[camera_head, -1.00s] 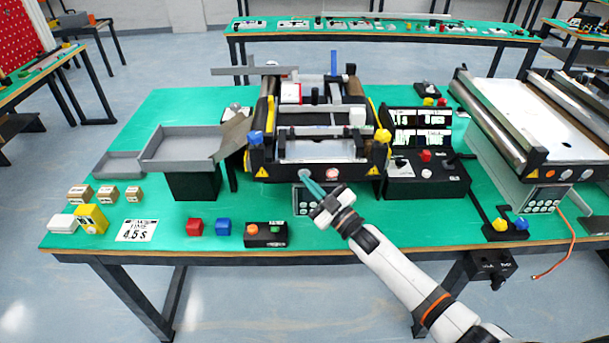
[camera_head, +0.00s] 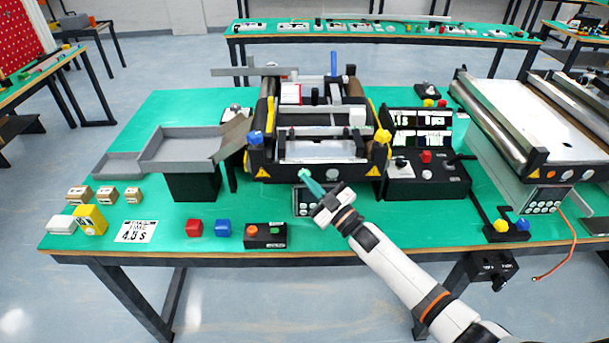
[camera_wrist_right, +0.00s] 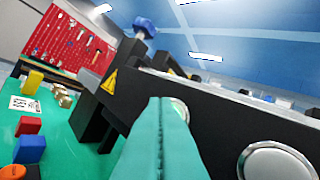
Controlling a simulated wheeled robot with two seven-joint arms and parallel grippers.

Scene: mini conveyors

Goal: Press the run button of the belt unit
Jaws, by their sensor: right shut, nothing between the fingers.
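The belt unit (camera_head: 348,173) stands mid-table, with a black front plate and yellow warning triangles. A pale round button (camera_head: 332,174) shows on this plate, right of my right gripper's fingertips (camera_head: 303,174). In the right wrist view, one silver round button (camera_wrist_right: 275,163) is at the lower right. Another (camera_wrist_right: 181,107) is partly hidden behind the teal fingertips (camera_wrist_right: 163,104). Which one is the run button I cannot tell. My right gripper is shut and empty, its tips close to the plate; contact is not clear. My left gripper is not in view.
A black control box (camera_head: 428,182) stands right of the unit. Grey trays (camera_head: 178,147) are left.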

